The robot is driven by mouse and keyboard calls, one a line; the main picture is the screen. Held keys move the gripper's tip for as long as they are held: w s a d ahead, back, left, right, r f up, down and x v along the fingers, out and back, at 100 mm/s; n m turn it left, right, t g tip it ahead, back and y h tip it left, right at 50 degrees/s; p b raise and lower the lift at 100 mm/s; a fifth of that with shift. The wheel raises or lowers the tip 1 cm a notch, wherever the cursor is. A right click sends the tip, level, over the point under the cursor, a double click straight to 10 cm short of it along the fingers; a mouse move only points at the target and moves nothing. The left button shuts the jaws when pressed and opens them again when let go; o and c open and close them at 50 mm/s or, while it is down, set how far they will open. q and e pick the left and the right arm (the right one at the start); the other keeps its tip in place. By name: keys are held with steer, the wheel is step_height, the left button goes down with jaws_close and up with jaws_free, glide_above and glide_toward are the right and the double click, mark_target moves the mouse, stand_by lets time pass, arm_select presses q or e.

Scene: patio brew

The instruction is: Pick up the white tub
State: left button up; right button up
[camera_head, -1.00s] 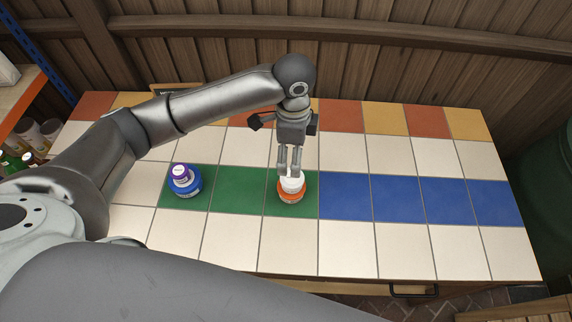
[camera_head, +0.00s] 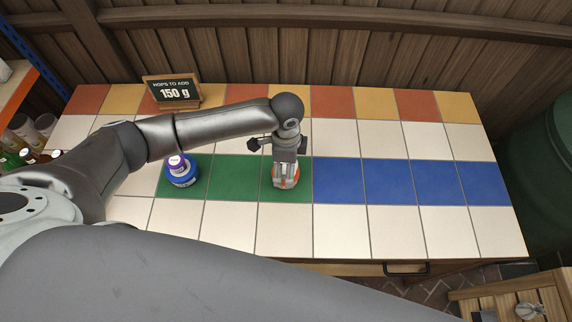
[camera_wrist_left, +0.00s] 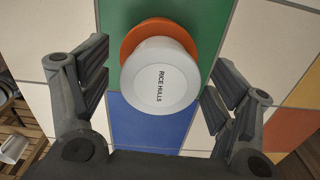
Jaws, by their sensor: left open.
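The white tub (camera_wrist_left: 160,76) is labelled "RICE HULLS" and sits on top of an orange tub (camera_wrist_left: 131,39) on a green tile. In the head view my left gripper (camera_head: 286,184) is directly over the stack and hides most of the white tub; parts of the orange tub (camera_head: 296,181) show beside the fingers. In the left wrist view the open fingers of my left gripper (camera_wrist_left: 153,92) stand apart on both sides of the white tub, with gaps on each side. My right gripper is in neither view.
A purple-and-white tub (camera_head: 176,163) stands on a blue tub (camera_head: 183,177) at the left end of the green tiles. A sign (camera_head: 172,91) reading "HOPS TO ADD 150 g" stands at the back. The blue tiles (camera_head: 390,181) to the right are clear.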

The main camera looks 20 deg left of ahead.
arm_select(q)
steer(key=c, duration=1.1)
steer(key=shift+r, duration=0.1)
